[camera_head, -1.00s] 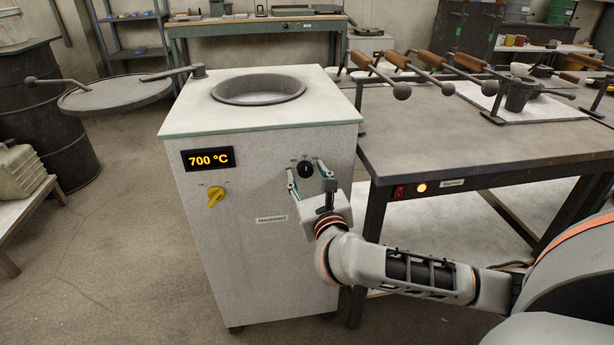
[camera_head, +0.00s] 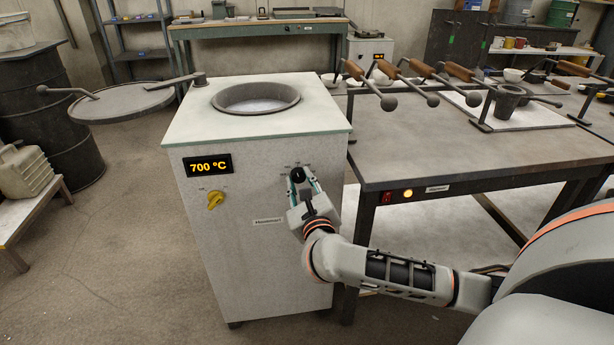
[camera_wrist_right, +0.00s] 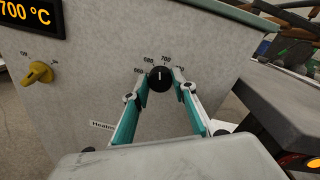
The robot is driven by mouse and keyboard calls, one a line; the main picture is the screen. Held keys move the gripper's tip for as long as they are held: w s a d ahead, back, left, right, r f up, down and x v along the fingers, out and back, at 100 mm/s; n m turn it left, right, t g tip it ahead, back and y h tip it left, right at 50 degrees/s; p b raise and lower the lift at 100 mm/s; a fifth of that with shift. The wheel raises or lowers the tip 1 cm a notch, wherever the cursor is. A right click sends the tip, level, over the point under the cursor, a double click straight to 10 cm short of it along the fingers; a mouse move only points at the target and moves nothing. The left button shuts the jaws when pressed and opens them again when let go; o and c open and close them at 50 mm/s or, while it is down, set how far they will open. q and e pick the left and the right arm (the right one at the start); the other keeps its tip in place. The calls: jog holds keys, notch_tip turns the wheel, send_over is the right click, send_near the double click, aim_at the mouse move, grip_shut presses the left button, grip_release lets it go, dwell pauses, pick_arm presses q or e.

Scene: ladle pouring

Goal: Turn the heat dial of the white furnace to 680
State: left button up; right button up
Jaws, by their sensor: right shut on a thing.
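The white furnace (camera_head: 250,235) stands left of the grey table, its display (camera_head: 208,166) reading 700 °C. The black heat dial (camera_head: 298,174) is on the upper right of its front. In the right wrist view the dial (camera_wrist_right: 160,79) has a white mark pointing roughly up, and labels such as 660, 680 and 700 arc above it. My right gripper (camera_head: 303,181) is at the dial, shut on it, with one teal finger on each side; it also shows in the right wrist view (camera_wrist_right: 160,84). My left gripper is not in view.
A yellow switch (camera_head: 215,199) is on the furnace front, left of the dial. The furnace's round opening (camera_head: 256,97) is uncovered, and a lid (camera_head: 122,102) is swung out left. The table (camera_head: 440,155) at right carries several ladles on a rack.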

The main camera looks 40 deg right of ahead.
jog(key=shift+r+n+p, duration=0.65)
jog(key=shift+n+p, duration=0.15)
jog(key=shift+p, duration=0.1)
jog(key=shift+f+n+p, duration=0.1)
jog(key=shift+n+p, duration=0.7)
jog(key=shift+p, duration=0.05)
jog(key=shift+f+n+p, duration=0.15)
jog(key=shift+n+p, duration=0.45)
jog(key=shift+p, duration=0.05)
jog(key=shift+f+n+p, duration=0.25)
jog(key=shift+n+p, duration=0.25)
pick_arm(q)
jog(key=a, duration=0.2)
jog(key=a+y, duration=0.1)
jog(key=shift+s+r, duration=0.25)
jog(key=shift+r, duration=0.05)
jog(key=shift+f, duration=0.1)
pick_arm(e)
jog(key=shift+f+g, duration=0.25)
jog(key=shift+g, duration=0.05)
jog(key=o, duration=1.1)
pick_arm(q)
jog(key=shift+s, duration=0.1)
